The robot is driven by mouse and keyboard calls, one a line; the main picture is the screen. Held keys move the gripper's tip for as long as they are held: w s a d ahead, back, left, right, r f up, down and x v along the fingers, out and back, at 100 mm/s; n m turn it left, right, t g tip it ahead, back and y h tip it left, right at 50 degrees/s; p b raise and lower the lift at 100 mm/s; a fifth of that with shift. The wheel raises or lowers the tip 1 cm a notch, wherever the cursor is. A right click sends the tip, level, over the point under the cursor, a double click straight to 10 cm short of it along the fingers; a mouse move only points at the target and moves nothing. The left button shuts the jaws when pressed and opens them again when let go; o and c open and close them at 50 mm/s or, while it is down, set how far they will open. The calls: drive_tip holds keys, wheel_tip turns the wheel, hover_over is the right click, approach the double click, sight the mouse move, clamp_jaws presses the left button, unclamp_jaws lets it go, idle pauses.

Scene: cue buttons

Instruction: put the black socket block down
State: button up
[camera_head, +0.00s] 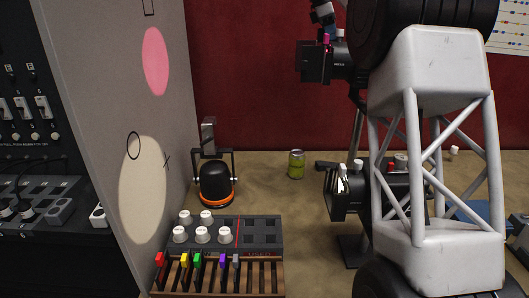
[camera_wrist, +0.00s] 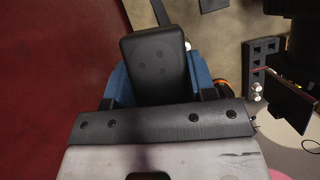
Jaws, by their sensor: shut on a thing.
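The black socket block (camera_wrist: 152,62) is a dark, rounded rectangular block with several faint round marks on its face. It shows in the wrist view. My gripper (camera_wrist: 159,78) has blue fingers on both sides of the block and is shut on it. The block extends past the fingers, toward the top of the wrist view. Its underside is hidden, so I cannot tell whether it touches a surface. In the head view I cannot clearly make out the block or the fingers, and my white lattice arm link covers much of the right side.
A console with white knobs (camera_head: 202,234) stands at the front left, behind a slotted rack (camera_head: 218,281) with coloured tabs. A black lamp with an orange ring (camera_head: 215,187) and a green can (camera_head: 296,164) are behind. Bare tabletop (camera_head: 300,215) lies right of the console.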

drive_tip(key=s+a+f+n+t, duration=0.1)
drive_tip(key=s+a+f+n, duration=0.2)
drive_tip(key=a+f, duration=0.65)
drive_tip(key=s+a+f+n+t, duration=0.1)
drive_tip(key=s+a+f+n, duration=0.1)
drive_tip(key=a+f, duration=0.75)
drive_tip(key=s+f+n+t+y, duration=0.1)
drive_tip(key=s+f+n, duration=0.2)
drive_tip(key=f, duration=0.6)
drive_tip(key=s+f+n+t, duration=0.1)
drive_tip(key=s+f+n, duration=0.2)
drive_tip(key=s+f, duration=0.4)
drive_tip(key=s+f+n+y, duration=0.1)
drive_tip(key=s+f+n, duration=0.3)
drive_tip(key=f, duration=0.8)
drive_tip(key=shift+s+a+t+y, duration=0.15)
drive_tip(key=shift+s+t+y, duration=0.15)
drive_tip(key=shift+s+t, duration=0.15)
hover_over(266, 174)
drive_tip(key=s, duration=0.1)
drive_tip(key=shift+s+a+f, duration=0.1)
drive_tip(key=shift+a+f, duration=0.2)
drive_tip(key=shift+f, duration=0.4)
drive_tip(key=shift+f, duration=1.75)
